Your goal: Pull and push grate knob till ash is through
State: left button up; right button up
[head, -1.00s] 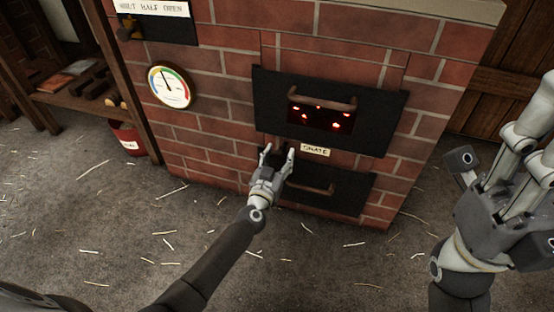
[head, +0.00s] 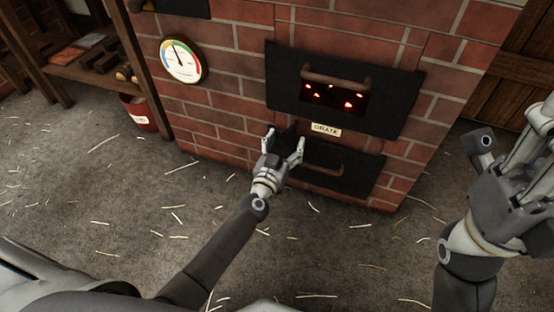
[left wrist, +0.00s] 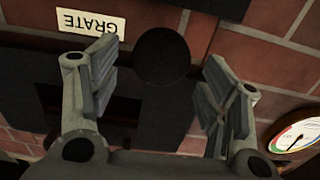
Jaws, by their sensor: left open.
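The round black grate knob (left wrist: 162,55) shows in the left wrist view, between the two spread fingers of my left gripper (head: 285,140). Neither finger visibly touches it. In the head view the knob is hard to make out against the dark iron. The grate label (head: 326,130) is just right of the gripper and also shows upside down in the left wrist view (left wrist: 90,24). Red embers (head: 335,96) glow in the opening of the upper fire door (head: 395,105). My right gripper (head: 508,140) is open and empty at the right, away from the brickwork.
The lower black door (head: 350,185) with its bar handle is just right of and below my left gripper. A dial gauge (head: 184,60) is on the brick wall. A red bucket (head: 138,112) stands by the wooden shelf (head: 85,80). Straw litters the open floor.

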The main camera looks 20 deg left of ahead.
pick_arm(q)
jog(key=s, duration=0.8)
jog(key=shift+a, duration=0.15)
jog(key=shift+s, duration=0.1)
